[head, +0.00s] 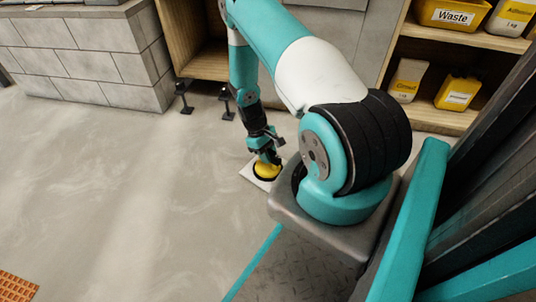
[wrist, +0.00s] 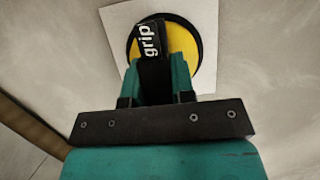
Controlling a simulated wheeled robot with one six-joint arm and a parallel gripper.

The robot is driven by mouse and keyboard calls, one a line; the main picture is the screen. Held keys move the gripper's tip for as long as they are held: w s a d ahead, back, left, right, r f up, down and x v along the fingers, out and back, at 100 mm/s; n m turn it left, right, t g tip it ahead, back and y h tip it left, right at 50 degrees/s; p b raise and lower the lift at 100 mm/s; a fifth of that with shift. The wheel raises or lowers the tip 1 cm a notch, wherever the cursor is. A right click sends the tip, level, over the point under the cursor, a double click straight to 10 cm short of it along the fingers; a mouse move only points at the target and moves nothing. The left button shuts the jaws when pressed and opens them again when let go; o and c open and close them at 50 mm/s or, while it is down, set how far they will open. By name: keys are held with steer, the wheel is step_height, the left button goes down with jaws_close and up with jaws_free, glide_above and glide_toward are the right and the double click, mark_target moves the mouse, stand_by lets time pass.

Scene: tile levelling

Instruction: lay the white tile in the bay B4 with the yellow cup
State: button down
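My gripper (head: 268,152) points down at the yellow cup (head: 267,169), close beside my base. In the wrist view, the fingers of my gripper (wrist: 166,70) are closed around the dark handle marked "grip" (wrist: 152,40) on top of the yellow cup (wrist: 190,43), which has a black rim. The white tile (head: 251,176) is directly under the cup, and its pale corners show around the cup in the wrist view (wrist: 117,20). I cannot tell whether the tile rests on the floor or hangs just above it. No B4 label is readable.
The grey floor (head: 120,190) is wide and clear to the left. Two small black stands (head: 184,98) (head: 226,103) are beyond the arm. A block wall (head: 90,65) and shelves with a yellow "Waste" bin (head: 452,14) are behind. An orange grid (head: 15,287) lies at bottom left.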

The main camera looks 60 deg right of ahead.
steer(key=c, duration=0.9)
jaws_free()
steer(key=p+v, duration=0.9)
steer(key=v, duration=0.8)
steer(key=shift+r, duration=0.25)
steer(key=shift+w, duration=0.1)
steer(key=w+a+r+n+t+p, duration=0.1)
steer(key=a+r+p, duration=0.1)
steer(key=a+r, duration=0.65)
steer(key=w+a+r+n+t+y+p, duration=0.15)
steer(key=a+r, duration=0.35)
steer(key=r, duration=0.6)
steer(key=a+r+n+t+h+p, duration=0.1)
steer(key=a+r+p, duration=0.2)
steer(key=a+r, duration=0.55)
steer(key=s+a+r+n+t+y+p, duration=0.1)
steer(key=s+a+r+n+y+p, duration=0.15)
steer(key=s+a+r, duration=0.55)
steer(key=s+a+r+n+y+p, duration=0.1)
steer(key=s+a+r+n+p, duration=0.3)
steer(key=s+r, duration=0.7)
steer(key=r+p, duration=1.2)
steer(key=a+r+m+p, duration=0.1)
steer(key=r+p, duration=1.1)
steer(key=r, duration=0.1)
steer(key=r+m+p, duration=0.1)
steer(key=r+p, duration=1.1)
steer(key=shift+a+r, duration=0.2)
steer(key=shift+r, duration=0.15)
